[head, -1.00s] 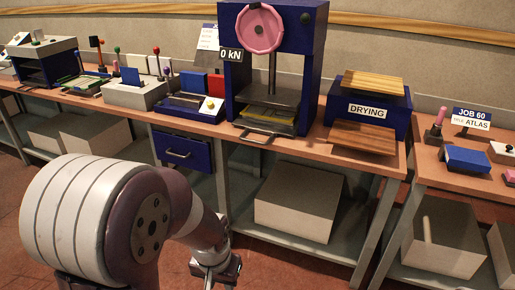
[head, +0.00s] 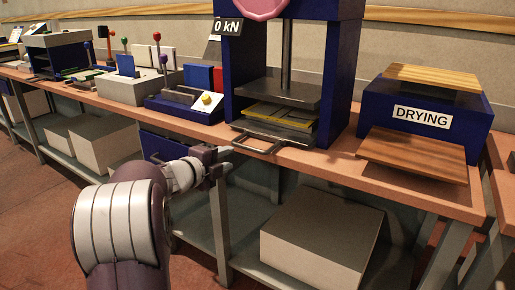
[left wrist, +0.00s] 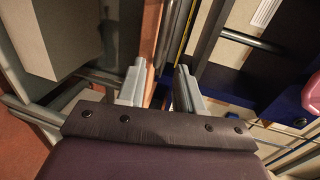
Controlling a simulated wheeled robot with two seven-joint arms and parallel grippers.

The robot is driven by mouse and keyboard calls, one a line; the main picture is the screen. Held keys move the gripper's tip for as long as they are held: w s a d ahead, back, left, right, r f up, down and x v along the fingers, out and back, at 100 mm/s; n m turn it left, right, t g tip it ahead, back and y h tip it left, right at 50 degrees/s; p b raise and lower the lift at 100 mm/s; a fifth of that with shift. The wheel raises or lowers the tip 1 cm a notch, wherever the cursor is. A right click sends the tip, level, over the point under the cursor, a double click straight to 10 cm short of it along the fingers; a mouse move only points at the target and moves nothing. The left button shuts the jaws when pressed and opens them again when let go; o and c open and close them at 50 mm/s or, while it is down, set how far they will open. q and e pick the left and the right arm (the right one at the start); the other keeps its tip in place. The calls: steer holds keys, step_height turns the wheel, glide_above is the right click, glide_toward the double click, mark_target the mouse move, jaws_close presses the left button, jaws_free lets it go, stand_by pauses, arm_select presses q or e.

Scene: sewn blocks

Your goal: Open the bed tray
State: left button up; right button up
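The bed tray (head: 273,131) lies low in the blue press, under the grey plate (head: 291,93). A yellow-edged sheet or frame (head: 281,115) lies on it. The tray's grey loop handle (head: 257,146) sticks out over the table's front edge. My left gripper (head: 227,160) is just left of the handle and in front of the table edge, apart from it as far as I can see. In the left wrist view its two fingers (left wrist: 161,88) are spread with nothing gripped between them. I cannot pick out the handle surely in that view. My right gripper is out of view.
A blue drawer (head: 170,146) sits under the table behind my left arm. The drying rack (head: 424,115) with wooden boards stands right of the press. A blue block tool (head: 186,106) stands left of it. A large box (head: 320,237) is on the lower shelf.

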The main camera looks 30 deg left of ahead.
mark_target(249, 149)
arm_select(q)
steer(key=b+x, duration=0.2)
steer(key=x, duration=1)
steer(key=shift+w+d, duration=0.1)
steer(key=shift+w, duration=0.1)
jaws_close()
